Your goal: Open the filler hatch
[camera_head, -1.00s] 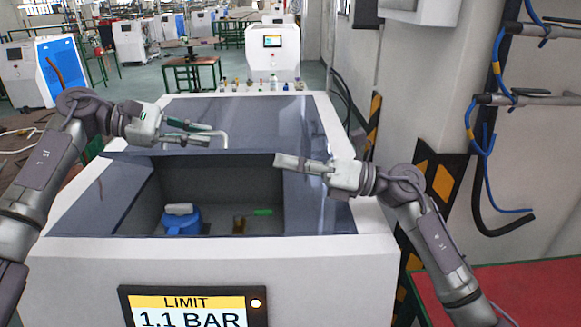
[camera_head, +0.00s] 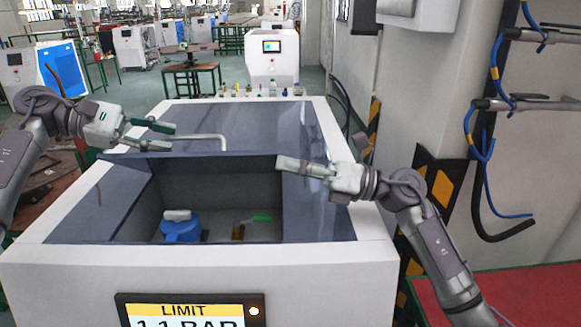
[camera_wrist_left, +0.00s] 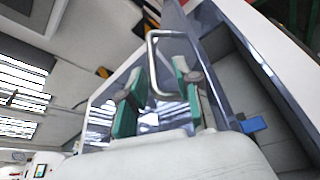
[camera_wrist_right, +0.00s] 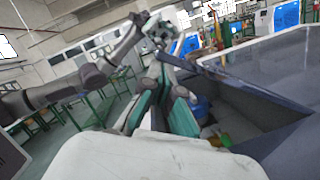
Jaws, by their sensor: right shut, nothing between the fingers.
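The filler hatch (camera_head: 235,125) is a dark, glossy panel on top of the white generator, with a pale bent-bar handle (camera_head: 222,141). In front of its edge the compartment is uncovered, with a blue container (camera_head: 181,231) and a green-handled valve (camera_head: 256,219) inside. My left gripper (camera_head: 172,136) is open and empty at the left end of the handle. In the left wrist view the handle (camera_wrist_left: 152,52) stands ahead, between the lines of the parted fingers. My right gripper (camera_head: 284,163) is shut and empty at the right of the opening, by the hatch's front edge.
A display reading LIMIT (camera_head: 185,311) is on the generator's front. A wall with hoses (camera_head: 489,150) and a striped pillar (camera_head: 441,190) stand close on the right. Small parts (camera_head: 262,90) line the back edge of the generator.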

